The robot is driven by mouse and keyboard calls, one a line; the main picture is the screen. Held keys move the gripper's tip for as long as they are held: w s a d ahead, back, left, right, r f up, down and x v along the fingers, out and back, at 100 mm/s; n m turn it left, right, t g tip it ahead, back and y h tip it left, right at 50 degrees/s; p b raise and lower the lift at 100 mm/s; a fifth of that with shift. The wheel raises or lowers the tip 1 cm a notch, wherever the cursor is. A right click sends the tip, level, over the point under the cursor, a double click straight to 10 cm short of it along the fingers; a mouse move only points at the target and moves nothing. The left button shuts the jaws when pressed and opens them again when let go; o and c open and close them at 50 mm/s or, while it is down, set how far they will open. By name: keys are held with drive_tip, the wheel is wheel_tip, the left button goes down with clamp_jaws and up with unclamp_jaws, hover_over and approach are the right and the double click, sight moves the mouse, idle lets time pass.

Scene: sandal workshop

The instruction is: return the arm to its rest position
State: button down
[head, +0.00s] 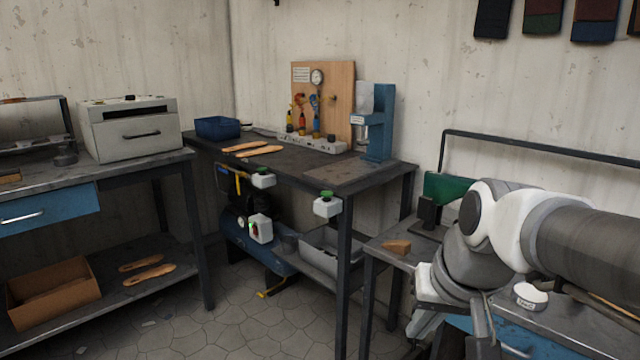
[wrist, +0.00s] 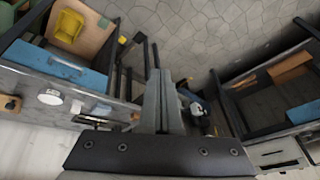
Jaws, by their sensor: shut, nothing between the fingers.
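My arm reaches in from the right edge of the head view and bends downward over the right bench. My gripper (head: 482,326) hangs at the bottom of the head view, partly cut off by the frame edge. In the wrist view my gripper (wrist: 157,80) has its fingers together with nothing between them. The fingers point toward the open floor between the benches.
The back bench (head: 300,174) carries a blue press (head: 380,125).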

drive_tip(key=s+n+t+h+p, duration=0.1)
drive_tip(key=s, duration=0.8)
wheel_tip(320, 180, up, 24)
drive_tip(key=p, duration=2.4)
drive_tip(key=shift+w+d, duration=0.15)
drive_tip(key=shift+f, duration=0.15)
